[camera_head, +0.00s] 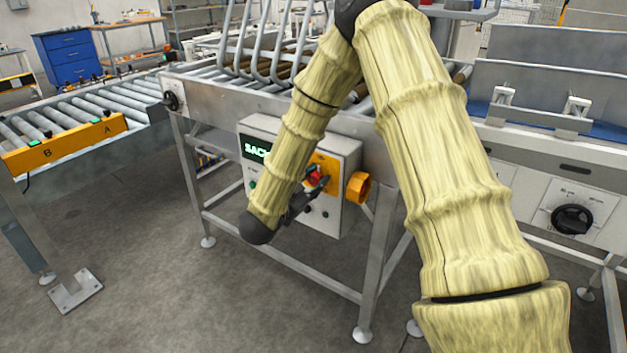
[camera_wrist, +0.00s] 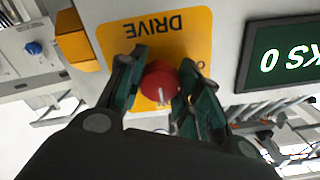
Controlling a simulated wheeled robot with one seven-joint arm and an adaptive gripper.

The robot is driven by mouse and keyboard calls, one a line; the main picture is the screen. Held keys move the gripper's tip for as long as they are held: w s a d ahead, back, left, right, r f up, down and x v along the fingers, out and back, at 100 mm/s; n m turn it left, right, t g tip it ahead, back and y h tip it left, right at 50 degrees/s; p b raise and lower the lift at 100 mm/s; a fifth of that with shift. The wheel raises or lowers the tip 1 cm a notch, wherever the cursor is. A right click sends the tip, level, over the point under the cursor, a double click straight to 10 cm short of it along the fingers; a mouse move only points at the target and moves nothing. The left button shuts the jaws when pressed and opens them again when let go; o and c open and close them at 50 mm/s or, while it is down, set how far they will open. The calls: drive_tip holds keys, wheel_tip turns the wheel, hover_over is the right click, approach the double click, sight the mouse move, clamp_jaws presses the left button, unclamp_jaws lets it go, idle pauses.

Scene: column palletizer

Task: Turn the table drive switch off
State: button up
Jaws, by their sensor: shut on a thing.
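The drive switch is a red round knob (camera_wrist: 161,80) on a yellow plate (camera_wrist: 180,35) lettered "DRIVE", which appears upside down in the wrist view. A pale mark runs roughly up and down in the picture on the knob's face. My gripper (camera_wrist: 163,72) has one finger on each side of the knob and is shut on it. In the head view the knob (camera_head: 314,177) shows red on the front of a white control box (camera_head: 330,216), with my gripper (camera_head: 308,190) against it from the front. Part of the plate's lettering is hidden by the fingers.
A green-lit display (camera_wrist: 285,55) sits beside the plate on the box. The box hangs under a roller table (camera_head: 225,93) with metal legs. A black dial (camera_head: 572,219) is on the machine at right.

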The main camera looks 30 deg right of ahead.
drive_tip(key=shift+r+n+p, duration=0.1)
drive_tip(key=shift+n+p, duration=0.2)
drive_tip(key=shift+p, duration=0.2)
drive_tip(key=shift+r+n+p, duration=0.1)
drive_tip(key=shift+n+p, duration=0.4)
drive_tip(key=shift+p, duration=0.25)
drive_tip(key=n+p, duration=0.2)
drive_tip(key=shift+n+p, duration=0.3)
drive_tip(key=shift+p, duration=0.1)
drive_tip(key=n+p, duration=0.4)
drive_tip(key=n, duration=0.1)
drive_tip(key=shift+p, duration=0.4)
drive_tip(key=n+p, duration=0.3)
drive_tip(key=n, duration=0.1)
drive_tip(key=shift+n, duration=0.4)
drive_tip(key=shift+f+n+p, duration=0.15)
drive_tip(key=shift+n+p, duration=0.25)
drive_tip(key=shift+n, duration=0.55)
drive_tip(key=shift+f+n+p, duration=0.1)
drive_tip(key=shift+n+p, duration=0.3)
drive_tip(key=shift+n, duration=0.55)
drive_tip(key=o, duration=1)
